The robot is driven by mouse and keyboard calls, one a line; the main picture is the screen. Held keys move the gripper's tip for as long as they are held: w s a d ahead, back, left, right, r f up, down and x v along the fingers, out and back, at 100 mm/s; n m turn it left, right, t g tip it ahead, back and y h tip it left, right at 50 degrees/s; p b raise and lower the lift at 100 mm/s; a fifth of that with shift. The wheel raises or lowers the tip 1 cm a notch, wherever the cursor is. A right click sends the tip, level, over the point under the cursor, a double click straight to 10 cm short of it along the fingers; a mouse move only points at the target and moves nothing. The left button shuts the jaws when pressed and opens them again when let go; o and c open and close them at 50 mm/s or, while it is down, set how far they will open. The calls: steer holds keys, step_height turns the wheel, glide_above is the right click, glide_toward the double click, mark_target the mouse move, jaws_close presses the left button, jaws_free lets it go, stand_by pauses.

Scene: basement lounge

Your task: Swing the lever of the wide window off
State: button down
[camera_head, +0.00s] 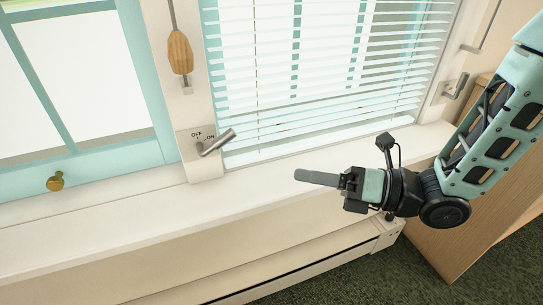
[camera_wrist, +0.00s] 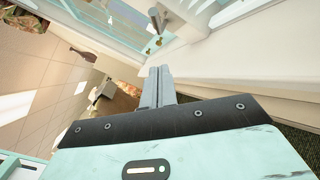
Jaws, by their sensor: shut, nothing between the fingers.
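The grey metal lever (camera_head: 217,142) sits on a white plate (camera_head: 191,146) on the post between the two windows. The plate is marked OFF at upper left and ON at right. The lever's handle points up and right, on the ON side. The wide window with white blinds (camera_head: 330,60) is to its right. My gripper (camera_head: 298,175) is shut and empty, above the white sill, right of and below the lever and apart from it. In the wrist view my closed fingers (camera_wrist: 160,70) point toward the post, with a grey lever (camera_wrist: 155,18) beyond the tips.
A wooden pull (camera_head: 180,53) hangs above the lever. A brass knob (camera_head: 56,181) is on the left window's frame. Another metal handle (camera_head: 457,87) is at the blind's right side. The white sill (camera_head: 250,185) is clear; a wooden cabinet (camera_head: 450,230) stands at right.

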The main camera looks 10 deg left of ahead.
glide_toward(223, 145)
steer(key=s+a+f, duration=0.2)
steer(key=a, duration=0.1)
steer(key=shift+w+a+r, duration=0.4)
steer(key=shift+w+a, duration=0.2)
steer(key=shift+a, duration=0.1)
steer(key=shift+w+a+r, duration=0.4)
steer(key=shift+w+a, duration=0.25)
steer(key=shift+a, duration=0.1)
steer(key=shift+r+h, duration=0.25)
steer(key=shift+h, duration=0.05)
